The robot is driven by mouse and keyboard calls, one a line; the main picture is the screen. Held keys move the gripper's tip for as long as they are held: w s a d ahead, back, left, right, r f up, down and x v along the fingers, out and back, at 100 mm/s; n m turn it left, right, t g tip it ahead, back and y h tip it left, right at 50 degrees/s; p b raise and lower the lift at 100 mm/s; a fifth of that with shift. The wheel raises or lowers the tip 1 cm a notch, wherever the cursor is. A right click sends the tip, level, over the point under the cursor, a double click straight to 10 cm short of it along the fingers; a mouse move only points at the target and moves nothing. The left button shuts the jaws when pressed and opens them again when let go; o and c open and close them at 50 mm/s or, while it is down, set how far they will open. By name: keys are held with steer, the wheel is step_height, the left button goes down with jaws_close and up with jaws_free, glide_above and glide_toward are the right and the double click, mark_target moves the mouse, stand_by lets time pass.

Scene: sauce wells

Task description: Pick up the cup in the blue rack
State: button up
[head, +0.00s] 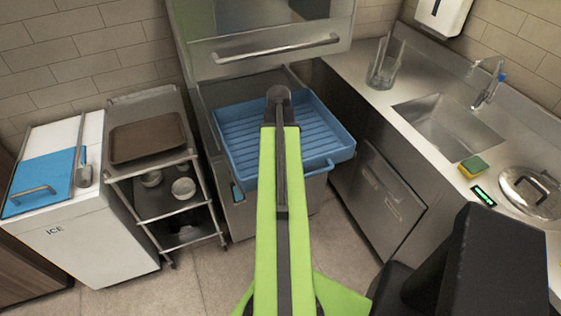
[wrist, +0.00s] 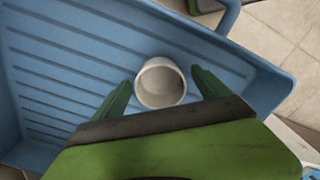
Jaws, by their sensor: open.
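A white cup (wrist: 161,84) stands in the blue rack (wrist: 60,60), seen from above in the wrist view. My gripper (wrist: 159,84) is open, with one green finger on each side of the cup. I cannot tell whether the fingers touch it or how far down they reach. In the head view the blue rack (head: 232,131) sits on the steel machine below its raised hood. My arm covers part of the rack there, and the cup and my gripper's fingers are hidden.
A sink (head: 447,125) and counter lie to the right, with a clear container (head: 385,70), a sponge (head: 473,167) and a lid (head: 533,190). A steel cart (head: 150,185) with a brown tray (head: 147,138) and bowls stands left, beside the ice bin (head: 75,230).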

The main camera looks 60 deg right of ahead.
step_height(320, 180, down, 2)
steer(key=shift+f+b, duration=0.25)
steer(key=shift+b, duration=0.25)
steer(key=shift+r, duration=0.2)
steer(key=c, duration=1.5)
